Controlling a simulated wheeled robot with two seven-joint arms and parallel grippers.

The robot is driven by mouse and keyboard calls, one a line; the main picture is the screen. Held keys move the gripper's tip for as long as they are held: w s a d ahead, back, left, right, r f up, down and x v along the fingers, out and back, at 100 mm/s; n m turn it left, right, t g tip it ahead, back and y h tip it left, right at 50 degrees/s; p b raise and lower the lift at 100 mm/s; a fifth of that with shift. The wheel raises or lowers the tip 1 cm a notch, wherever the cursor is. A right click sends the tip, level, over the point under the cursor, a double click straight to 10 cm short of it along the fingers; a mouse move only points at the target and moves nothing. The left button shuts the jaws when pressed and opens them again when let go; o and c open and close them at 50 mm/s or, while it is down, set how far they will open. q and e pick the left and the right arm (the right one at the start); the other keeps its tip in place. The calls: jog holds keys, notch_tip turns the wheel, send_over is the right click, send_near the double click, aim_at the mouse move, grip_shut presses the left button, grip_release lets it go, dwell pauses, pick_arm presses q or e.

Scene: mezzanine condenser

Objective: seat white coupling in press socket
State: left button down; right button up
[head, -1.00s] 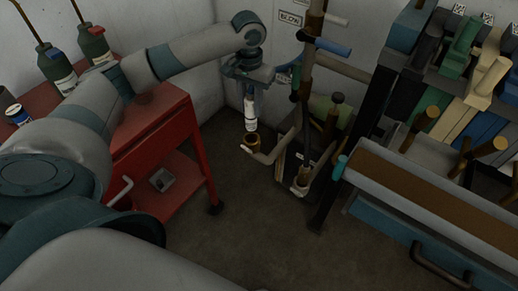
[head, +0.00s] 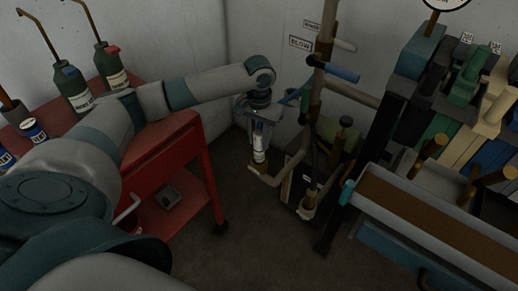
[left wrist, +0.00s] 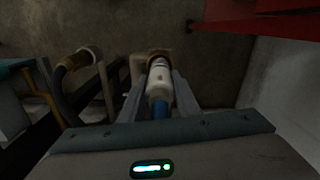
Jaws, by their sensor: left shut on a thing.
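The white coupling (head: 259,143) hangs upright below my left gripper (head: 262,127), which is shut on it. In the left wrist view, the coupling (left wrist: 159,83) lies between the two fingers (left wrist: 158,98), with a blue part at its near end. The press socket (head: 258,168) is a brown cup on a pipe elbow, directly under the coupling. In the left wrist view, the socket's rim (left wrist: 158,54) surrounds or sits right behind the coupling's far end. The lower end meets the rim; I cannot tell how deep it is. My right gripper is out of view.
A red cart (head: 165,160) with bottles stands at the left. Upright pipes with a blue-handled valve (head: 342,73) stand close right of the gripper. A bench with a brown top (head: 430,220) and a tool rack are at the right. Floor in the middle is clear.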

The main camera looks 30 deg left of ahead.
aim_at(259, 150)
pick_arm(q)
notch_tip(259, 150, down, 5)
jog(key=shift+r, duration=0.1)
dwell(0.3)
jog(key=shift+p, duration=0.3)
jog(key=c, duration=1.3)
grip_release()
jog(key=shift+f, duration=0.2)
jog(key=shift+c, duration=0.2)
